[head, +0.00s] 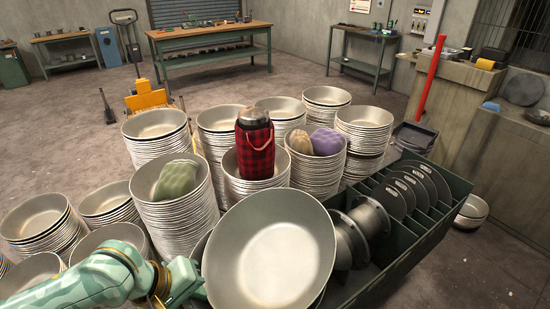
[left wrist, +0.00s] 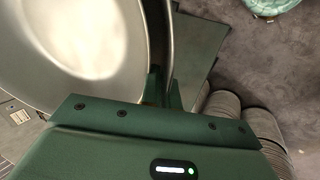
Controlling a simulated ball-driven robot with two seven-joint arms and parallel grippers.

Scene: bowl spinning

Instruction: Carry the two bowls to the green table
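A large shallow metal bowl (head: 268,255) is tilted with its inside facing me at the front centre; it fills the upper left of the left wrist view (left wrist: 85,45). My left gripper (head: 197,283) is at its left edge, with the fingertips partly hidden. In the left wrist view the two fingers (left wrist: 164,88) are close together at the bowl's rim, with the rim between them. Two stacked bowls (head: 471,209) sit low at the right. Several green-framed tables stand behind: a wood-topped one (head: 210,52) and a dark-topped one (head: 366,32). My right gripper is not in view.
Tall bowl stacks (head: 180,215) crowd the middle; some carry a plaid flask (head: 255,150) and lumpy objects (head: 327,141). A dark green rack (head: 425,245) with discs and metal spools (head: 370,220) is close right of the held bowl. Open floor (head: 60,130) lies beyond.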

